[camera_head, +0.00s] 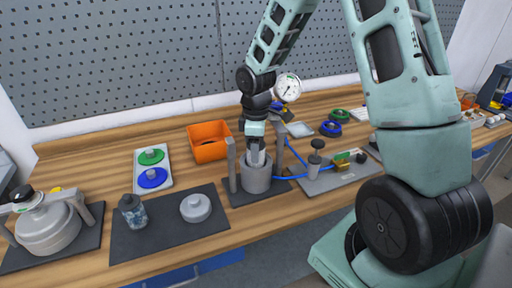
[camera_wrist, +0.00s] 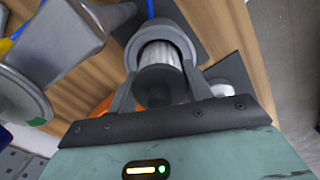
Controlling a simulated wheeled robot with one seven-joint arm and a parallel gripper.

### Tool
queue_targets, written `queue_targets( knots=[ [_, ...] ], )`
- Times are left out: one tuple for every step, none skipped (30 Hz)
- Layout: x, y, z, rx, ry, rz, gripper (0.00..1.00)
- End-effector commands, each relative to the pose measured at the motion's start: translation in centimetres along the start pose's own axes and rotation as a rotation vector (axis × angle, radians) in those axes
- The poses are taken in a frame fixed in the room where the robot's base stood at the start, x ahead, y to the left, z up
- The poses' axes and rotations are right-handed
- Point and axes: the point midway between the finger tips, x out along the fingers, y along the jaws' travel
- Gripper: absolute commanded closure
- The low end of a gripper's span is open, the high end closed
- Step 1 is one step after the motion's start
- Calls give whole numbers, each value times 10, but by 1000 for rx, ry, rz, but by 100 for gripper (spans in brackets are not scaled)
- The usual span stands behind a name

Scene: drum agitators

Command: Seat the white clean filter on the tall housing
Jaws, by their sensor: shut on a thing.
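The tall housing (camera_head: 257,180) is a grey open cylinder on a dark base, between two upright posts. My gripper (camera_head: 256,153) points down at its mouth. In the wrist view my gripper (camera_wrist: 162,82) is shut on the white clean filter (camera_wrist: 160,55), with one finger on each side of its dark end cap. The filter's white pleated body runs into the grey ring of the housing (camera_wrist: 158,28), partly inside it. How deep it sits, and whether it touches the bottom, is hidden. In the head view my gripper and the housing hide the filter.
A grey-blue mottled filter (camera_head: 132,212) and a round grey lid (camera_head: 195,207) stand on a dark mat (camera_head: 168,234). Left are a wide clamped housing (camera_head: 48,227) and a tray (camera_head: 140,180) with green and blue discs. An orange bin (camera_head: 207,152) stands behind; a gauge (camera_head: 288,87) is nearby.

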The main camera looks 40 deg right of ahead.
Motion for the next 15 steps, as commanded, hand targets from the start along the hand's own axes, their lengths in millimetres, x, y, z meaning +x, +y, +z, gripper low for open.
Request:
queue_targets(
  knots=[
    [0,0,0,0,0,0,76],
    [1,0,0,0,0,0,76],
    [1,0,0,0,0,0,76],
    [2,0,0,0,0,0,76],
    [3,0,0,0,0,0,76],
    [4,0,0,0,0,0,76],
    [5,0,0,0,0,0,76],
    [6,0,0,0,0,0,76],
    [7,0,0,0,0,0,76],
    [8,0,0,0,0,0,76],
    [9,0,0,0,0,0,76],
    [10,0,0,0,0,0,76],
    [11,0,0,0,0,0,76],
    [12,0,0,0,0,0,76],
    [13,0,0,0,0,-1,76]
  ],
)
